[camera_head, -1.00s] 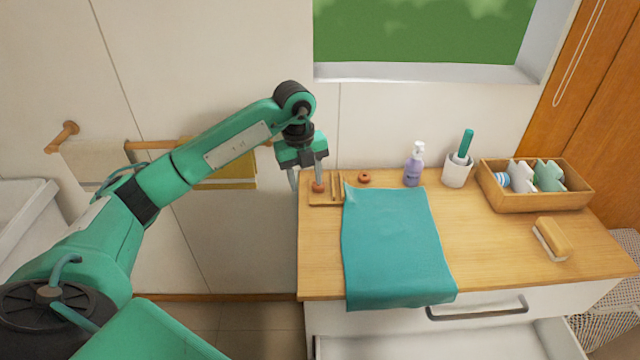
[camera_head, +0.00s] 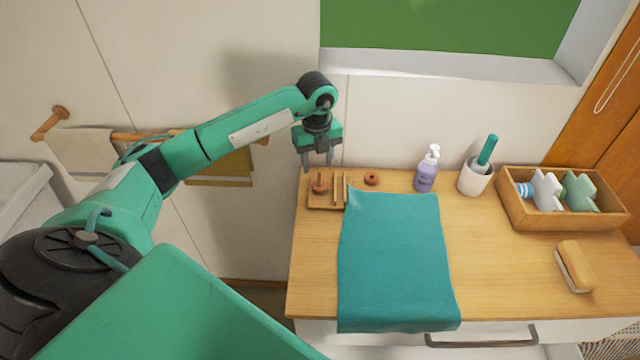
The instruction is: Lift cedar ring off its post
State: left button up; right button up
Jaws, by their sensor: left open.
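A reddish-brown ring (camera_head: 320,188) sits around a short thin post on a small wooden stand (camera_head: 326,203) at the back left of the counter. A second, similar ring (camera_head: 371,179) lies on the counter just right of the stand. My left gripper (camera_head: 317,165) is open and empty, pointing down. It appears above and behind the ring on the post, with its fingers apart from it. The exact height gap is hard to judge. My right gripper is not in view.
Upright wooden slats (camera_head: 341,188) stand on the stand beside the ring. A teal cloth (camera_head: 395,260) covers the counter's middle. A purple pump bottle (camera_head: 427,170), a white cup (camera_head: 475,178), a wooden box (camera_head: 515,212) and a brush (camera_head: 575,267) are to the right.

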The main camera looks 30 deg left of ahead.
aim_at(319, 180)
pick_arm(q)
jog(key=f, duration=0.2)
jog(key=f+p, duration=0.1)
jog(key=f, duration=0.1)
jog(key=w+f+p, duration=0.1)
jog(key=f, duration=0.2)
jog(key=shift+a, duration=0.1)
jog(key=shift+f, duration=0.45)
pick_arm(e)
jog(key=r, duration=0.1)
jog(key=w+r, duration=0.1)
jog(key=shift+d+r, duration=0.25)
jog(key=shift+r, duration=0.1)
pick_arm(q)
jog(key=c, duration=0.7)
jog(key=shift+c, duration=0.2)
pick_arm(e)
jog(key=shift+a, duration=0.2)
